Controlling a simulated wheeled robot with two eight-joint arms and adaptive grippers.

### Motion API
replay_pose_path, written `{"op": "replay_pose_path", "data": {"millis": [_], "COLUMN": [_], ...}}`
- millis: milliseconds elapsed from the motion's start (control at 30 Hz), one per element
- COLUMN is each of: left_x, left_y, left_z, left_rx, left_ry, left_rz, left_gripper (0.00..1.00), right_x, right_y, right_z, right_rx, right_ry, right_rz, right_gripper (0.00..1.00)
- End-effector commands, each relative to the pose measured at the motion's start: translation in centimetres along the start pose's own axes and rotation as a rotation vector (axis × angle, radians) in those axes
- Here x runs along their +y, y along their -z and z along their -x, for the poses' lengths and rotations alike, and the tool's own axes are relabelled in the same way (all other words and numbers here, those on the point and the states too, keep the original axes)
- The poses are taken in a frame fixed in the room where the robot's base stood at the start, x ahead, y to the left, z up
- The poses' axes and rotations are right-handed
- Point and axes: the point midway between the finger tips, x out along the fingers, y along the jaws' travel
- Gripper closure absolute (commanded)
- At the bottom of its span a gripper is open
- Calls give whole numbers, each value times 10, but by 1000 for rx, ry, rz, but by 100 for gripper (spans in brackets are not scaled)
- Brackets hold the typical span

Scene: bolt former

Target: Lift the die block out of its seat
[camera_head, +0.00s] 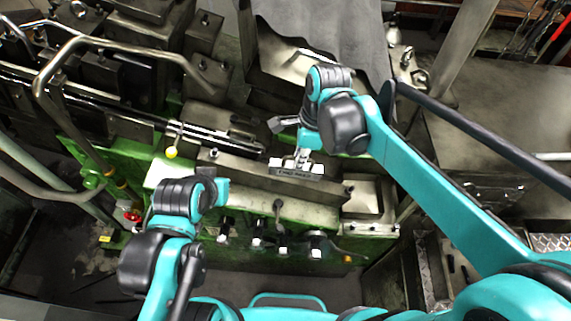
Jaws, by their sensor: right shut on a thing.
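The die block (296,171) is a small grey metal block with dark lettering on its face and light pieces along its top. It is near the middle of the head view, at the long steel bed of the machine. My right gripper (303,157) comes down from above and is shut on the block's top. Whether the block still touches its seat is hard to tell, as the seat is hidden behind and below it.
The green machine's front rail (265,205) runs below the block, with several knobs and fittings under it. A yellow ball knob (171,152) stands to the left. A bent grey handrail (110,45) is at upper left. A grey bench (470,135) lies at right.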

Motion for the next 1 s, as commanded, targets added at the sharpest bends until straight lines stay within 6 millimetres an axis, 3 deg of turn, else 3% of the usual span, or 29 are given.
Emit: {"op": "replay_pose_path", "data": {"millis": [600,1000], "left_x": [0,0], "left_y": [12,13], "left_z": [17,18], "left_rx": [0,0], "left_ry": [0,0], "left_rz": [0,0], "left_gripper": [100,100], "right_x": [38,43], "right_y": [-4,-4], "right_z": [20,22], "right_rx": [144,169], "right_ry": [1,2], "right_rz": [2,0], "right_gripper": [100,100]}}
